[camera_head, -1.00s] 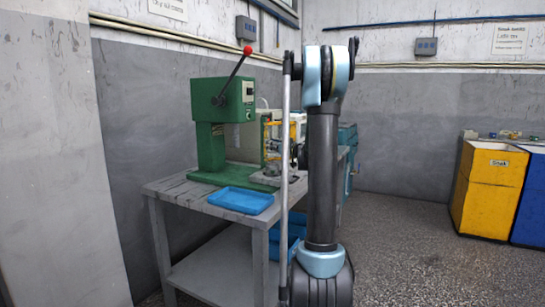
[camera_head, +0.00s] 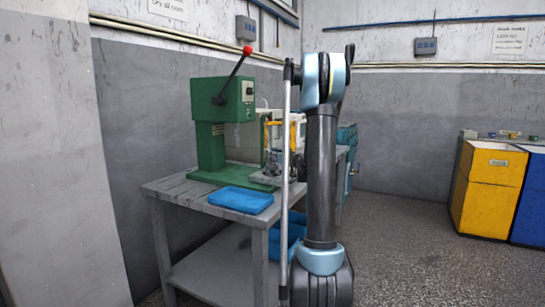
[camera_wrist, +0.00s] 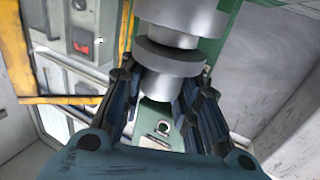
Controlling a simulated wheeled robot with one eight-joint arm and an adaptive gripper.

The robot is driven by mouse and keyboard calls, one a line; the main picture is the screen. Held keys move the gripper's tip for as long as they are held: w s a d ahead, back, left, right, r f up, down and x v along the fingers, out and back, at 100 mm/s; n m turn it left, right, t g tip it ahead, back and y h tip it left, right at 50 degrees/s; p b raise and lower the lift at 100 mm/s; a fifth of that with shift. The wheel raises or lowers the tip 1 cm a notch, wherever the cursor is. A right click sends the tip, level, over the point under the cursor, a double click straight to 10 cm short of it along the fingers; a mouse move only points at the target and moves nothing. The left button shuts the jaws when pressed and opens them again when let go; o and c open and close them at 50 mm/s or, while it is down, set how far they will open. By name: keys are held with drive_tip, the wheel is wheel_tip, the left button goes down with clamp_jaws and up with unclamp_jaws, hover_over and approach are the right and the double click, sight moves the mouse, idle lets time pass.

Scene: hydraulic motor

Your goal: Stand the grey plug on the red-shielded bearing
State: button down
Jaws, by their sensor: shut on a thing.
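In the wrist view, my gripper (camera_wrist: 164,86) is shut on a grey stepped cylindrical piece, which I take to be the grey plug (camera_wrist: 168,60). A wide grey disc and a narrower part below it show between the dark fingers. Another grey cylinder (camera_wrist: 185,14) shows at the top edge; I cannot tell whether it belongs to the same piece. I cannot make out the red-shielded bearing in either view. In the head view, my own arm and a rod cover much of the area around my gripper.
A green press (camera_head: 211,148) with a red-knobbed lever stands on the grey workbench (camera_head: 165,186). A blue tray (camera_head: 241,200) lies near the front edge. Yellow-framed equipment (camera_head: 268,131) stands beside the press. Yellow (camera_head: 489,190) and blue cabinets stand at the right, with open floor between.

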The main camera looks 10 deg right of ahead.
drive_tip(key=c, duration=1.2)
unclamp_jaws()
drive_tip(key=shift+f, duration=0.1)
drive_tip(key=shift+r, duration=0.5)
drive_tip(key=v, duration=1.2)
drive_tip(key=s+a+f+g, duration=0.2)
drive_tip(key=s+a, duration=0.2)
drive_tip(key=s, duration=0.3)
drive_tip(key=s+a+f+g+h, duration=0.1)
drive_tip(key=s+a+f+g, duration=0.2)
drive_tip(key=s+a, duration=0.2)
drive_tip(key=s+a+f+m+g, duration=0.1)
drive_tip(key=s+a+f+g, duration=0.2)
drive_tip(key=s, duration=0.6)
drive_tip(key=shift+s+a+h, duration=0.25)
drive_tip(key=shift+a+h, duration=0.05)
drive_tip(key=shift+a, duration=0.5)
drive_tip(key=s+d+f+m+g+h, duration=0.1)
drive_tip(key=s+f, duration=0.3)
drive_tip(key=s, duration=0.4)
drive_tip(key=s+d+f+m+g+h, duration=0.2)
drive_tip(key=s+d+f+h, duration=0.2)
drive_tip(key=s, duration=0.4)
drive_tip(key=s+d+f+m+g+h, duration=0.2)
drive_tip(key=s+d+f, duration=0.1)
drive_tip(key=s, duration=0.6)
drive_tip(key=shift+f+h, duration=0.3)
drive_tip(key=shift+f, duration=0.6)
